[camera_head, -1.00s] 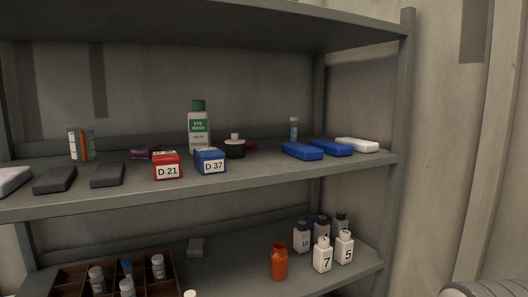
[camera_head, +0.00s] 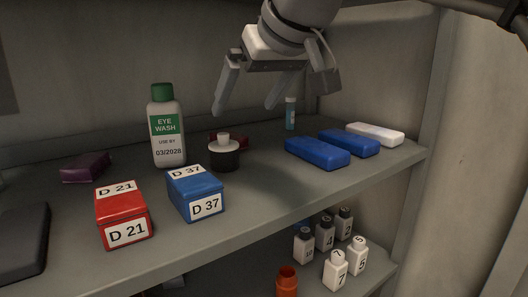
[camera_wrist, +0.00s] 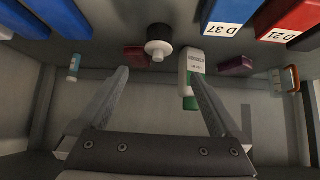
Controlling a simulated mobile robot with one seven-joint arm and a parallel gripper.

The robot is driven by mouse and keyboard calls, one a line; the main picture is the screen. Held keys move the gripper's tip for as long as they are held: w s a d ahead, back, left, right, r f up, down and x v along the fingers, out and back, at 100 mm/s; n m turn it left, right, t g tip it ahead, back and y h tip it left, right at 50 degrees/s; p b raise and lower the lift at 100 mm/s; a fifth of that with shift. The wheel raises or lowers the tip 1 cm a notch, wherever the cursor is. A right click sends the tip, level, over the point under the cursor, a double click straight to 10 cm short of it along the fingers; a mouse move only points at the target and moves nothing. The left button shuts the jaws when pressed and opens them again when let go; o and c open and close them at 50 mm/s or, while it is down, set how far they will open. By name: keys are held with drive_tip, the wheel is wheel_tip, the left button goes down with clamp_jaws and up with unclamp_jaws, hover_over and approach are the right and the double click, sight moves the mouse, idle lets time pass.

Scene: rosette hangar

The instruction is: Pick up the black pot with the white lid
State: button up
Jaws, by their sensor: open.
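The small black pot with the white lid (camera_head: 224,156) stands upright on the upper shelf, behind the blue D 37 box and right of the eye wash bottle. My gripper (camera_head: 244,108) is open and empty, above the shelf and close to the pot, slightly up and right of it in the head view. In the wrist view the pot (camera_wrist: 159,42) shows near the top middle, beyond the open fingertips (camera_wrist: 158,72). The fingers do not touch it. The pot's lower right side is in shadow.
The eye wash bottle (camera_head: 166,126) stands close left of the pot. The blue D 37 box (camera_head: 196,192) and red D 21 box (camera_head: 122,213) are in front. A dark red item (camera_head: 238,141) lies behind the pot. Blue cases (camera_head: 318,153) lie to the right.

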sight(226, 145)
drive_tip(key=x, duration=1.1)
drive_tip(key=shift+s, duration=0.1)
drive_tip(key=shift+p+x, duration=0.6)
drive_tip(key=shift+x, duration=2.4)
drive_tip(key=shift+d, duration=0.2)
drive_tip(key=c, duration=1.3)
